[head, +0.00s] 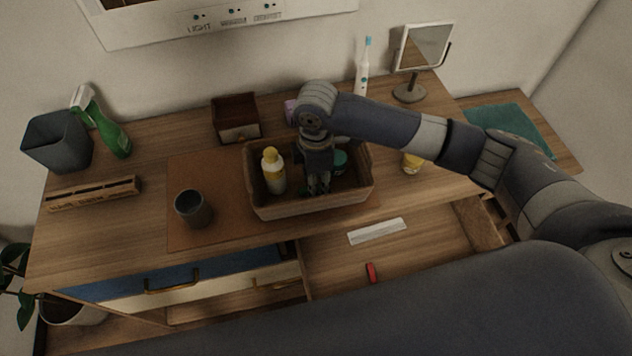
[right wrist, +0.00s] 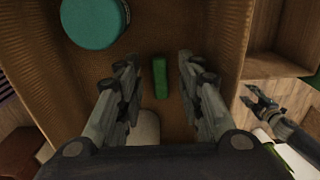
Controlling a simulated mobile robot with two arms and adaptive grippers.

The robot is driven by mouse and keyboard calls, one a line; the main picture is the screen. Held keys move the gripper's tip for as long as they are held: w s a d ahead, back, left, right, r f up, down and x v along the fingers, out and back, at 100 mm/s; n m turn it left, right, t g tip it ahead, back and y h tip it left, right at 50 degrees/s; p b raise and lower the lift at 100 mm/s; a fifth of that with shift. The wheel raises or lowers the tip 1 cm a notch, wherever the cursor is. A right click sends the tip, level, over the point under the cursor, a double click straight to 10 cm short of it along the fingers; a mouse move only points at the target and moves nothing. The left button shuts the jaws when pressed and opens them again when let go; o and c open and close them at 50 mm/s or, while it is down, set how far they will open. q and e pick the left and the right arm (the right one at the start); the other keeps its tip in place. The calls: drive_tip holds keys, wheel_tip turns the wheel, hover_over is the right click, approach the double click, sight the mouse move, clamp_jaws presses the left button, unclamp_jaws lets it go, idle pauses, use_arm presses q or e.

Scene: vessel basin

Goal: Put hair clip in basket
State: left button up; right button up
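The woven basket (head: 310,207) stands on the dresser top. My right gripper (head: 319,188) points down into it. In the right wrist view its fingers (right wrist: 158,90) are apart, and a small green piece (right wrist: 160,78), likely a hair clip, shows between them against the basket floor, with gaps on both sides. I cannot tell whether it rests on the floor. A small red piece (head: 371,272), perhaps another clip, lies in the open drawer. My left gripper (right wrist: 258,102) shows at the right of the wrist view with fingers apart and empty; it is hidden in the head view.
The basket also holds a yellow-capped bottle (head: 273,171) and a teal-lidded jar (right wrist: 93,20). A dark cup (head: 193,208) stands left of it, a wooden box (head: 235,118) behind. A mirror (head: 422,52) and toothbrush (head: 363,70) stand behind my right arm. A white strip (head: 377,231) lies in the drawer.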

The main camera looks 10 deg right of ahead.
wheel_tip(320, 180, up, 11)
drive_tip(key=b, duration=0.1)
drive_tip(key=shift+f+b, duration=0.15)
drive_tip(key=shift+b, duration=0.15)
drive_tip(key=shift+f, duration=0.1)
